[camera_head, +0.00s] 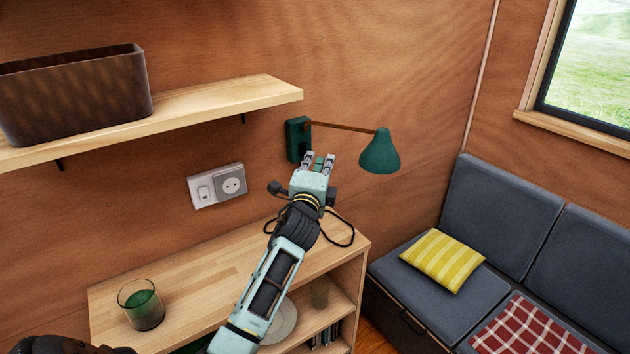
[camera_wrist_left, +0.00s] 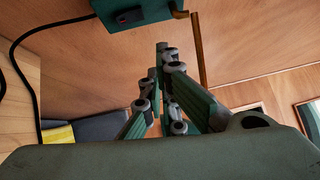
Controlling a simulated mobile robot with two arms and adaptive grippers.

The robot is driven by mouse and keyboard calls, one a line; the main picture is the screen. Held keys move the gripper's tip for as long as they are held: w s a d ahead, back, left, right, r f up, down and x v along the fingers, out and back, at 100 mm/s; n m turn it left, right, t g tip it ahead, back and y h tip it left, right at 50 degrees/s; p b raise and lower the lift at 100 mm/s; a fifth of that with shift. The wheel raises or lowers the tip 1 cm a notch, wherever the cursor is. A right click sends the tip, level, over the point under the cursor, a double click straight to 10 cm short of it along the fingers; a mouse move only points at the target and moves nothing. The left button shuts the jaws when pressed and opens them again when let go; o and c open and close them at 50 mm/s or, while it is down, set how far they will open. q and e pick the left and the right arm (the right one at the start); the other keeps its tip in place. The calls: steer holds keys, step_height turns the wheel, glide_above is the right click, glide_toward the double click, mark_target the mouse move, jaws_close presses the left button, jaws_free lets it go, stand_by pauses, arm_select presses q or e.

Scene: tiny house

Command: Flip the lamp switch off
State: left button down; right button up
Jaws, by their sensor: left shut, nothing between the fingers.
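The green wall lamp has a box-shaped base (camera_head: 298,139) on the wooden wall, a thin brown arm and a green shade (camera_head: 380,152). In the left wrist view, the base (camera_wrist_left: 150,8) is at the top edge, partly cut off, with a small black switch (camera_wrist_left: 128,15) on it. My left gripper (camera_head: 318,160) is just below and right of the base in the head view. Its fingers (camera_wrist_left: 165,55) are shut and empty, a little apart from the switch in the wrist view. I cannot tell whether the lamp is lit.
A wall shelf (camera_head: 215,113) with a brown basket (camera_head: 75,95) is left of the lamp. A wooden cabinet (camera_head: 215,270) with a green glass (camera_head: 141,305) stands below. A grey sofa (camera_head: 500,210) is at right. A black cord (camera_wrist_left: 15,65) hangs from the base.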

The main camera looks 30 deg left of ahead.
arm_select(q)
steer(key=a+b+v, duration=0.1)
steer(key=v, duration=0.6)
steer(key=shift+s+r+b, duration=0.2)
steer(key=shift+s+b, duration=0.05)
steer(key=shift+b, duration=0.15)
arm_select(e)
steer(key=shift+w+a+f, duration=0.5)
steer(key=shift+a+f, duration=0.3)
steer(key=shift+f, duration=0.1)
arm_select(q)
steer(key=shift+d, duration=0.1)
